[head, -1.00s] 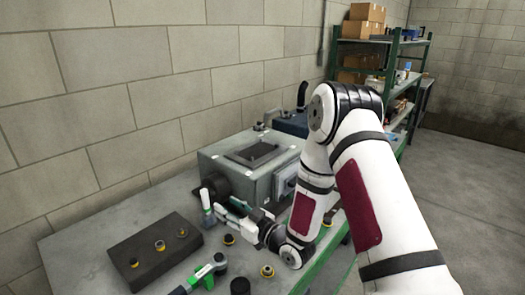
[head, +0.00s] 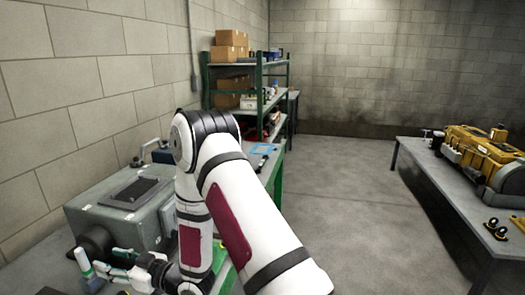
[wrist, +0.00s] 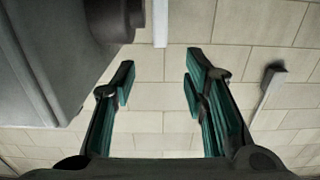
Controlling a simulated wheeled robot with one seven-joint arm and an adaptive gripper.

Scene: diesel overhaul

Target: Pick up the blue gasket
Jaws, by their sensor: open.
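A flat, bright blue, frame-like piece (head: 264,149), which looks like the blue gasket, lies on the far part of the left bench in the head view. It is small there, and its detail is hard to make out. My gripper (head: 103,268) is at the lower left of the head view, in front of the grey machine housing and well apart from the blue piece. In the wrist view my gripper (wrist: 160,72) is open, with nothing between its fingers. The blue piece does not show in the wrist view.
The grey machine housing (head: 125,212) stands on the left bench near my arm. Green shelving (head: 262,100) with cardboard boxes (head: 230,40) stands behind. A table at right holds a yellow engine (head: 480,150). The floor (head: 345,205) between is clear.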

